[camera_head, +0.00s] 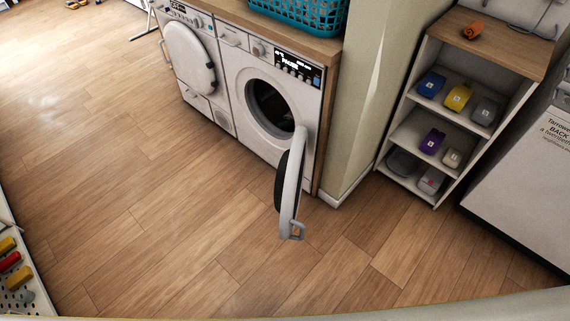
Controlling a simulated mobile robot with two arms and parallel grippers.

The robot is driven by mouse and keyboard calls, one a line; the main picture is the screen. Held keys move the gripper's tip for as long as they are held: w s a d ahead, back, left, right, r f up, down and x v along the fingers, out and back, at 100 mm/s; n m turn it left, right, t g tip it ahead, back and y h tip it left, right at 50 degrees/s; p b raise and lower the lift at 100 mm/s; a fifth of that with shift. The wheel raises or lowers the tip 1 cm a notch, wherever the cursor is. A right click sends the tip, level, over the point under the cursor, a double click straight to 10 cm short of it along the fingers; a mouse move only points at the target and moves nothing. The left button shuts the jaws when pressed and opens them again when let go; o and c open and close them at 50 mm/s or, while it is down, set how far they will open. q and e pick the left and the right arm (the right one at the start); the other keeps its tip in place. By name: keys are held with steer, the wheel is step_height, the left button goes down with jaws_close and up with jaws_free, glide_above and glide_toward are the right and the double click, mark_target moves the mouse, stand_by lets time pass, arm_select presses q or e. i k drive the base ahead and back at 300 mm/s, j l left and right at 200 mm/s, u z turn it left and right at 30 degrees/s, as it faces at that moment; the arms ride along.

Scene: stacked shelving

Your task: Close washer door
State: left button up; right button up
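The white washer (282,88) stands under a wooden counter, with a lit display on its upper right. Its round door (290,182) is swung wide open to the right and juts out toward me, seen almost edge-on, with a handle at its lower end. The washer's dark round opening (268,106) is uncovered, and something dark shows inside. Neither of my grippers is in view.
A second white machine (188,58) with a closed round door stands left of the washer. A teal basket (300,15) sits on the counter. A shelf unit (395,143) with several containers and a white appliance (525,175) stand at right. The wooden floor in front is clear.

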mark_target(290, 176)
steer(key=i+l+u, duration=0.1)
steer(key=l, duration=0.15)
steer(key=i+l+u, duration=0.1)
steer(key=l, duration=0.2)
steer(key=i+l, duration=0.1)
steer(key=l, duration=0.15)
steer(key=i+l+u, duration=0.3)
steer(key=i+l, duration=0.1)
steer(key=l, duration=0.05)
